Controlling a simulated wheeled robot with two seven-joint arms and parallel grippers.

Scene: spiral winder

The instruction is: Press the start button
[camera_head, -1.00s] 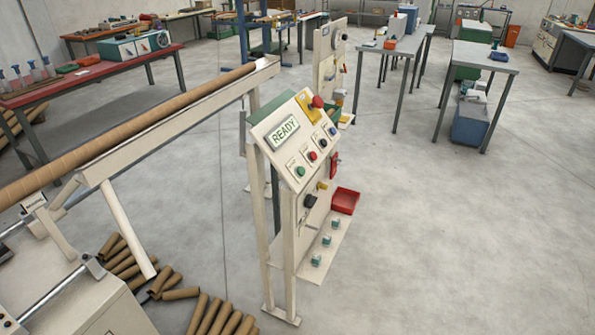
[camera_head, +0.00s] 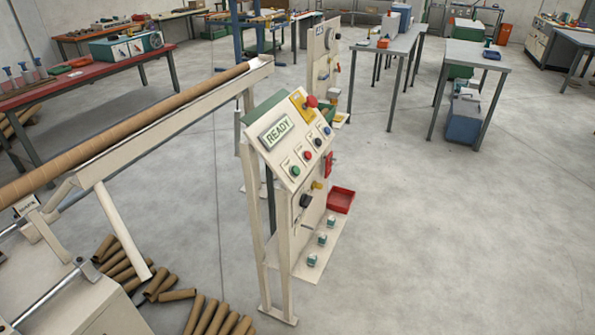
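A tilted cream control panel (camera_head: 312,165) stands on posts near the middle of the head view. Its display (camera_head: 277,134) reads READY. Along its lower edge sit a green button (camera_head: 295,171), a red button (camera_head: 307,155), a dark button (camera_head: 318,142) and a blue button (camera_head: 327,130). A red mushroom button on a yellow plate (camera_head: 311,102) is at the top corner. The small labels are too small to read, so I cannot tell which is marked start. Neither of my grippers is in view.
A long brown tube (camera_head: 130,126) lies along a cream rail left of the panel. Several short tubes (camera_head: 215,316) lie on the floor at lower left. A red bin (camera_head: 341,201) sits behind the panel posts. The floor (camera_head: 450,240) to the right is clear.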

